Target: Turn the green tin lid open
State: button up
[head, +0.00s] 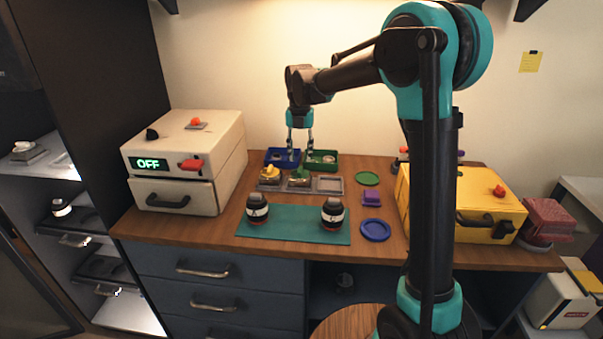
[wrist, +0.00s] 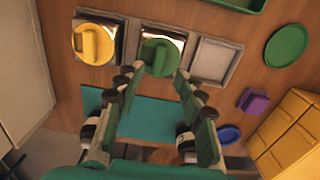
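The green tin lid (wrist: 160,57), a round disc with a raised grip bar, sits on a tin in the middle bay of a three-bay grey holder (wrist: 215,60). It also shows in the head view (head: 300,172), just below my gripper. My gripper (wrist: 157,79) is open and empty, pointing down, with its fingertips apart near the left and right lower sides of the green lid. I cannot tell whether they touch it. In the head view my gripper (head: 301,156) hangs over the holder. The tin's body is mostly hidden under the lid.
A yellow lid (wrist: 93,43) sits in the left bay; the right bay is empty. Blue (head: 283,156) and green (head: 323,158) trays stand behind. Two dark lenses (head: 257,208) (head: 332,213) stand on the teal mat (head: 294,229) in front. A purple block (head: 371,198) lies right.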

aim_at(300, 170)
jog(key=shift+r, duration=0.8)
jog(key=shift+r, duration=0.1)
notch_tip(300, 170, up, 6)
jog(key=shift+f, duration=0.1)
dwell(0.4)
dwell(0.3)
